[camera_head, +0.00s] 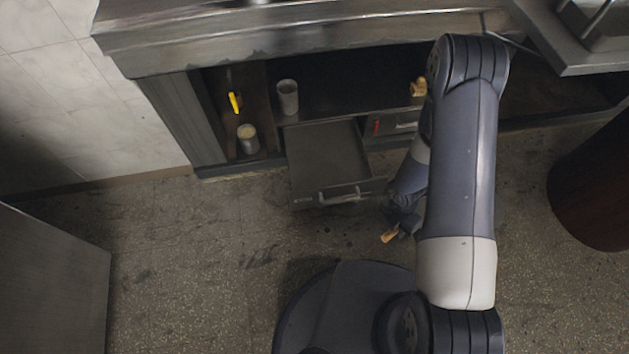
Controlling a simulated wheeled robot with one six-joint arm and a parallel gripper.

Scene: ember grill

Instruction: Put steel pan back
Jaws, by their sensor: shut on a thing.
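My gripper (402,226) is low over the floor, just right of a pulled-out dark panel or drawer (325,158). It is shut on a small tan, wood-coloured piece (389,236) that sticks out below the fingers. My arm hides part of the gripper, and I cannot tell whether this piece belongs to the steel pan. No pan shape shows clearly in this view.
The drawer's handle (345,196) sticks out at its front. A metal cup (288,98), a can (248,138), a yellow item (234,101) and a tan item (418,88) stand in the cabinet. A dark red drum (598,190) stands right.

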